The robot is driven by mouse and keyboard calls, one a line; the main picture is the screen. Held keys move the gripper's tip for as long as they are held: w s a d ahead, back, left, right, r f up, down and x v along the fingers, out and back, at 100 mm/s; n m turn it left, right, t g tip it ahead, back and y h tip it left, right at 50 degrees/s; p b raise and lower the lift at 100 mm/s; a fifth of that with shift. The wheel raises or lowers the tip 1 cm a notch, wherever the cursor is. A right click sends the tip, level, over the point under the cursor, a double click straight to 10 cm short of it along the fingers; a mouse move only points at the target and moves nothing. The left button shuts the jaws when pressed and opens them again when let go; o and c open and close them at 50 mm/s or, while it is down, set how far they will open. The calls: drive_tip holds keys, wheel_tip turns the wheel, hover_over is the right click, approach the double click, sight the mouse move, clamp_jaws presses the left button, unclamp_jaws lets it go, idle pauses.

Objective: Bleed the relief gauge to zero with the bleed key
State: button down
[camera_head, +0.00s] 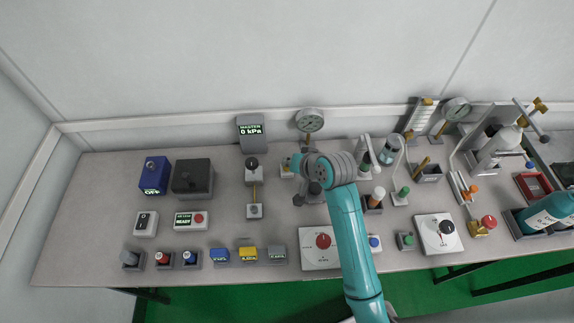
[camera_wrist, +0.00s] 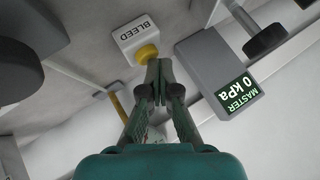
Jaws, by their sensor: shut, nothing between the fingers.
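A pale block labelled BLEED (camera_wrist: 130,38) shows in the wrist view, with a yellow round piece (camera_wrist: 147,54) on it. I cannot tell whether this piece is the bleed key or part of the fitting. My gripper (camera_wrist: 158,68) is shut and empty, its tips right at the yellow piece; contact is unclear. In the head view my gripper (camera_head: 297,168) is at the back middle of the bench, mostly hidden by my wrist. A round dial gauge (camera_head: 309,120) stands behind it; its needle is too small to read. The MASTER display (camera_head: 251,131) reads 0 kPa, also in the wrist view (camera_wrist: 232,92).
A second dial gauge (camera_head: 457,109) stands at the back right. A dark box (camera_head: 193,178) and blue box (camera_head: 154,175) sit at the left. A red-knob panel (camera_head: 322,243) lies in front of my gripper. Small holders crowd the right; bare bench shows at front left.

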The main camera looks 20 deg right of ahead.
drive_tip(key=shift+r, duration=0.8)
drive_tip(key=shift+r, duration=2.5)
drive_tip(key=shift+s, duration=0.1)
